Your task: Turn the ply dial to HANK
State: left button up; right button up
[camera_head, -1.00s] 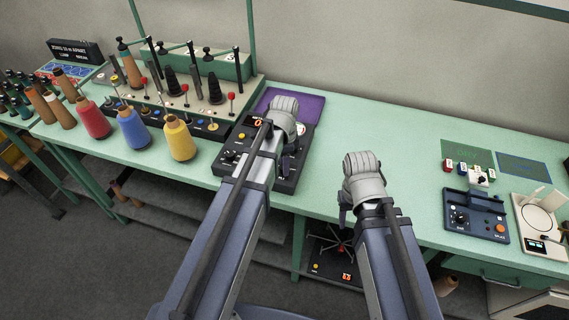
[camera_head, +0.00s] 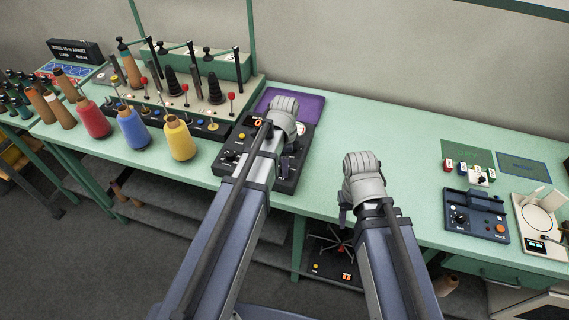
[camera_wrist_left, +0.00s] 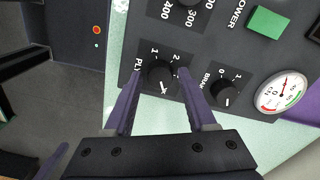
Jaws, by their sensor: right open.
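The ply dial (camera_wrist_left: 162,82) is a black knob with a white pointer mark, on a dark panel beside the letters "PL"; the rest of the word is covered. Digits 1 and 2 show at its far side, and the pointer faces toward the lower right in the left wrist view. The word HANK cannot be read. My left gripper (camera_wrist_left: 159,73) has its purple fingers on either side of the dial, apart, with gaps visible. In the head view my left arm covers much of the control box (camera_head: 231,157). My right gripper (camera_head: 345,213) hangs over the table's front edge, empty.
Beside the ply dial are a brake dial (camera_wrist_left: 226,92), a round gauge (camera_wrist_left: 281,92) and a green power button (camera_wrist_left: 268,22). Cones of red, blue and yellow yarn (camera_head: 180,140) stand left of the box.

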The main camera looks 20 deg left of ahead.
pick_arm(q)
jog(key=shift+o, duration=0.9)
jog(key=shift+r, duration=0.1)
notch_tip(320, 180, up, 8)
jog(key=p, duration=0.8)
jog(key=shift+f, duration=0.2)
